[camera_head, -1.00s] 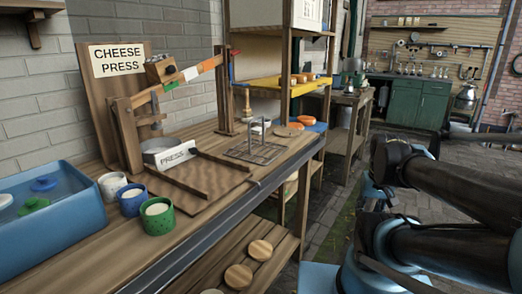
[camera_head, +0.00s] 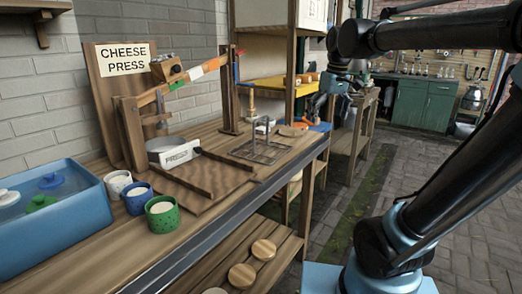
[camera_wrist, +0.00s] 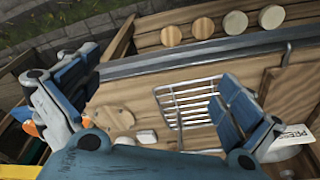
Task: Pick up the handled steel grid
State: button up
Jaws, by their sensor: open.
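The handled steel grid (camera_head: 262,150) lies flat on the bench top, right of the cheese press, with its handle standing up. In the wrist view the grid (camera_wrist: 188,104) shows its parallel wires, partly hidden by the right finger. My gripper (camera_head: 322,100) is beyond the bench's right end in the head view, right of and higher than the grid. In the wrist view its two fingers (camera_wrist: 145,98) are spread wide and empty, with the grid below, nearer the right finger.
The wooden cheese press (camera_head: 130,130) and its white labelled hoop (camera_head: 172,152) stand left of the grid. Several small pots, including a green one (camera_head: 160,212), and a blue basin (camera_head: 50,225) are farther left. A shelf post (camera_head: 292,50) rises behind the grid. Round discs (camera_head: 263,249) lie below.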

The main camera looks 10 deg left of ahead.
jog(key=w+a+r+n, duration=0.3)
jog(key=a+r, duration=0.3)
jog(key=a, duration=0.5)
jog(key=w+a+r+n, duration=0.3)
jog(key=a+r, duration=0.3)
jog(key=a, duration=0.5)
jog(key=shift+g+y, duration=0.3)
jog(key=shift+g, duration=0.1)
jog(key=f, duration=0.4)
jog(key=a+f, duration=0.1)
jog(key=f, duration=0.7)
jog(key=shift+a, duration=0.4)
jog(key=shift+w+a+f, duration=0.1)
jog(key=shift+f, duration=1.25)
jog(key=shift+w+f, duration=0.1)
jog(key=shift+f, duration=1.2)
jog(key=c, duration=1.8)
jog(key=shift+c, duration=0.2)
jog(key=shift+r, duration=0.15)
